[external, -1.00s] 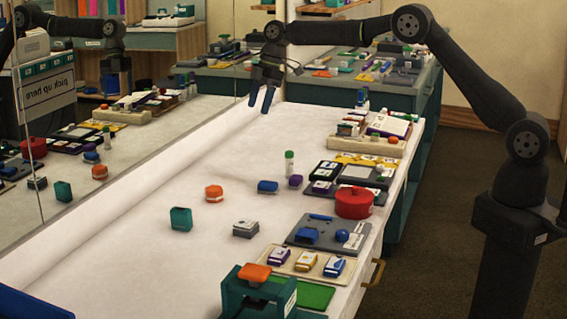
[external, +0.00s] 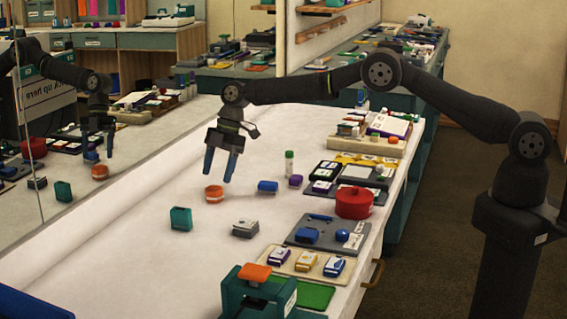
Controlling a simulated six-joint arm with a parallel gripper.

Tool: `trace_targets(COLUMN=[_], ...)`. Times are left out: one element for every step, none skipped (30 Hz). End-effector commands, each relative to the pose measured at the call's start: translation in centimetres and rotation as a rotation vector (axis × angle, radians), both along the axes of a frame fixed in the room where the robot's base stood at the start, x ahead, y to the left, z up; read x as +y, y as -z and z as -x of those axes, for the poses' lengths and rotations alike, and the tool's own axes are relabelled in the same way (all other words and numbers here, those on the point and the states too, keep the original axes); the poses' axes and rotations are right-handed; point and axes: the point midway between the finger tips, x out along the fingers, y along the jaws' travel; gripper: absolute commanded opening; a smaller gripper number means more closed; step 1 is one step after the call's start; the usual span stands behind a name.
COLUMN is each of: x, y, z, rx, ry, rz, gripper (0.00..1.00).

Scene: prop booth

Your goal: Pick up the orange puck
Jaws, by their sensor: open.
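The orange puck (external: 214,194) with a white band stands on the white table (external: 150,235), left of the middle of the picture. My gripper (external: 219,176) points down with its two blue fingers apart and nothing between them. The fingertips are just above and behind the puck in the picture; I cannot tell the exact gap. The puck is visible and not held.
A teal block (external: 181,219) and a grey box (external: 245,228) stand in front of the puck. A blue block (external: 267,186) and a purple piece (external: 296,181) lie to its right. A red pot (external: 354,203) and several trays line the right edge.

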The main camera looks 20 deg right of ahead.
Motion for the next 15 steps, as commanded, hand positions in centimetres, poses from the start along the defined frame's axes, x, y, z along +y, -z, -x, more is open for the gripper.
trace_targets(x=[0.1,0.2,0.2,0.3,0.3,0.4,0.5,0.5,0.6,0.7,0.8,1.0,1.2,1.3,1.5], y=[0.4,0.5,0.7,0.8,1.0,1.4,1.8,2.3,2.9,3.3,3.8,4.3,4.6,4.9,5.3], z=[0.1,0.1,0.1,0.1,0.1,0.1,0.1,0.1,0.1,0.0,0.0,0.1,0.2,0.2,0.3], rx=[0.000,0.000,0.000,0.000,0.000,0.000,0.001,0.002,0.002,0.002,0.002,0.001,0.001,0.001,0.000], ry=[0.000,0.000,0.000,0.000,0.000,0.001,0.001,0.000,0.000,0.000,0.000,-0.001,0.000,0.000,0.000], rz=[0.000,0.000,0.000,0.000,0.000,0.000,0.001,0.002,0.002,0.002,0.002,0.002,0.000,0.000,0.000], gripper=[0.67,0.67,0.67,0.67,0.67,0.67,0.67,0.67,0.67,0.67,0.67,0.67,0.67,0.67,0.67])
